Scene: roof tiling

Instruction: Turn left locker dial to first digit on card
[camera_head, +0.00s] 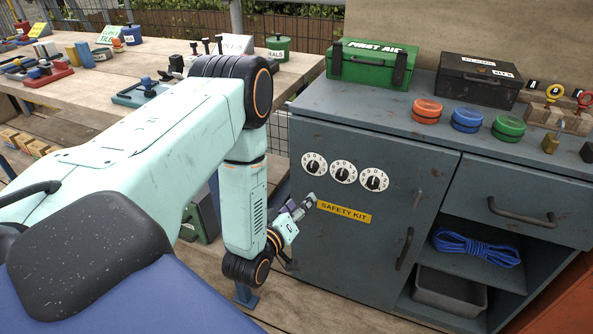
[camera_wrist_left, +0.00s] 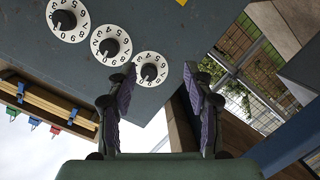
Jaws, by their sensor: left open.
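The left locker dial (camera_head: 314,164) is the leftmost of three round white dials with black knobs on the grey locker door (camera_head: 350,245). The middle dial (camera_head: 343,172) and right dial (camera_head: 374,180) sit beside it. My left gripper (camera_head: 309,204) is open and empty in front of the door, below the left dial. In the left wrist view, turned upside down, the left dial (camera_wrist_left: 150,69) shows between the spread fingers (camera_wrist_left: 160,80), close to one fingertip; I cannot tell whether they touch. I cannot make out a card with digits. My right gripper is not in view.
A yellow "SAFETY KIT" label (camera_head: 344,212) and a door handle (camera_head: 404,249) are on the door. A green first aid box (camera_head: 371,65), a dark box (camera_head: 478,80) and coloured round tins (camera_head: 466,119) stand on top. A wooden workbench (camera_head: 170,60) is at left.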

